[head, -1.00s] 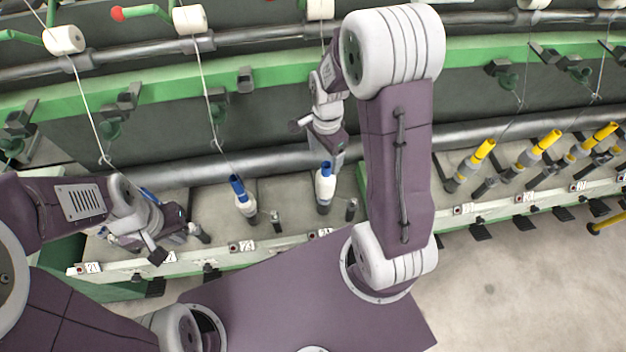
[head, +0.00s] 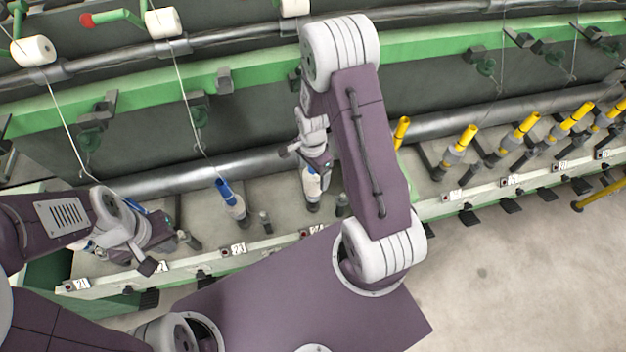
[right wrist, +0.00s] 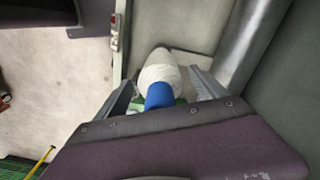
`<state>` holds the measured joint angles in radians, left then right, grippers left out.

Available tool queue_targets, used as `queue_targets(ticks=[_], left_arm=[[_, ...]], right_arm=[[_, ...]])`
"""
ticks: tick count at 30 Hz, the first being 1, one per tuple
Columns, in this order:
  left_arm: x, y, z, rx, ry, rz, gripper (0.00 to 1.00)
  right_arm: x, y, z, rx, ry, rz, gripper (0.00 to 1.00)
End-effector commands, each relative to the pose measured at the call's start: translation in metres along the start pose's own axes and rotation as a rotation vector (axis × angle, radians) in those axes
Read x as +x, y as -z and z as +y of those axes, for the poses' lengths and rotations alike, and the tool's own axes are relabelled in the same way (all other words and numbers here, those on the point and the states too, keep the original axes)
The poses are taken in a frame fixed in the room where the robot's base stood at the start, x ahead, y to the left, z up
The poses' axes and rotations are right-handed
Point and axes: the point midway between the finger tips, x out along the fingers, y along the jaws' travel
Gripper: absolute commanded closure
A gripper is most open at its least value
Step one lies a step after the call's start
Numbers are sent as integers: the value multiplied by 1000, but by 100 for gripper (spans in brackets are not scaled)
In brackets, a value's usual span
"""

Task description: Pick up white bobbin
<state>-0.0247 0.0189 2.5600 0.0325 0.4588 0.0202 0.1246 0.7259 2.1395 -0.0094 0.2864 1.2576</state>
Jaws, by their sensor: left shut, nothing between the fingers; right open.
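A white bobbin (head: 312,187) on a blue tube stands upright on the machine's ledge near label 24. In the right wrist view the white bobbin (right wrist: 161,72) lies between the two fingers, its blue tube end towards the camera. My right gripper (head: 317,165) is open over the bobbin's top and hides the blue tube in the head view. I see no clear contact by the fingers (right wrist: 163,92). My left gripper (head: 165,250) is shut and empty, low over the ledge at the left, near label 21.
Another bobbin on a blue tube (head: 232,202) stands by label 23. Yellow tubes (head: 466,138) stand in a row at the right. White spools (head: 163,23) hang above with threads running down. A green rail (head: 250,76) and a grey roller (head: 440,120) run behind the ledge.

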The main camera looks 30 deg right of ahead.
Motion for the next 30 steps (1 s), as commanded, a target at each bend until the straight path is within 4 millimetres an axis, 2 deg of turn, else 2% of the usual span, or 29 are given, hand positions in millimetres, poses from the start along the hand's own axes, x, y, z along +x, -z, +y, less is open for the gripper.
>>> queue_targets(ticks=[7, 15, 16, 25, 30], left_arm=[[0, 0, 0, 0, 0, 0, 100], [0, 0, 0, 0, 0, 0, 100], [0, 0, 0, 0, 0, 0, 100], [0, 0, 0, 0, 0, 0, 100], [0, 0, 0, 0, 0, 0, 100]], right_arm=[[4, 0, 0, 0, 2, 1, 19], [3, 0, 0, 0, 2, 1, 94], [3, 0, -1, 0, 2, 1, 98], [-2, 0, -1, 0, 3, 1, 98], [-27, 1, -2, 0, 7, 2, 98]])
